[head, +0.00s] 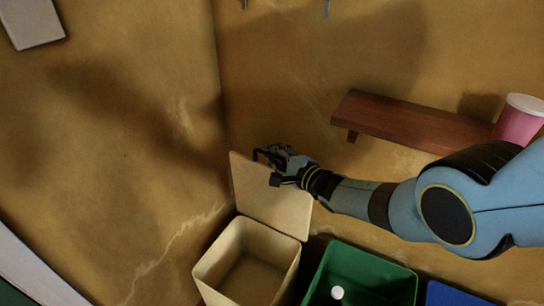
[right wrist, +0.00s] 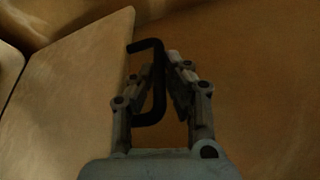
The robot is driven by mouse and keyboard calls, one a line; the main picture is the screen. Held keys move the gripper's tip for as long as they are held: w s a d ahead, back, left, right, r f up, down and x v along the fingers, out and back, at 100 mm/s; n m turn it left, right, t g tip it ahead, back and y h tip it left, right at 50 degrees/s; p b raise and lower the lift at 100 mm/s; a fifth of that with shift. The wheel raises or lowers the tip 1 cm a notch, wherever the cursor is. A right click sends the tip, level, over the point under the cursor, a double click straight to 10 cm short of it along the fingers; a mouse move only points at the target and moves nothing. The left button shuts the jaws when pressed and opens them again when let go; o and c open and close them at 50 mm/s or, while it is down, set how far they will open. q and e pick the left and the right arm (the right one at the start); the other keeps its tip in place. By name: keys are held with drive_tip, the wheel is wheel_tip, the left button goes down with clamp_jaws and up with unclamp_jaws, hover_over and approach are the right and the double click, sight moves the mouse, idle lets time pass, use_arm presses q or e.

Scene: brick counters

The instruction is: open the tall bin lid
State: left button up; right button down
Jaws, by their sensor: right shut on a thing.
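The tall bin (head: 205,273) is cream-coloured and stands in the lower middle of the head view, near the wall corner. Its lid (head: 270,205) is raised and stands upright at the bin's back edge, so the empty-looking inside shows. My right gripper (head: 268,158) is at the lid's upper part, shut on a dark handle. In the right wrist view the black bent handle (right wrist: 155,115) sits between the fingers of my right gripper (right wrist: 160,75), with the pale lid (right wrist: 75,80) to the left. My left gripper is not in view.
A green bin (head: 375,262) with a white round thing (head: 337,292) inside stands right of the tall bin, and a blue bin (head: 450,295) is beyond it. A brown wall shelf (head: 410,122) holds a pink cup (head: 518,120). Walls stand close behind the lid.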

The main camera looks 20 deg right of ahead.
drive_tip(key=shift+d, duration=0.15)
drive_tip(key=c, duration=1.4)
unclamp_jaws()
drive_tip(key=shift+s+d, duration=0.1)
drive_tip(key=shift+s, duration=0.35)
drive_tip(key=v, duration=1.1)
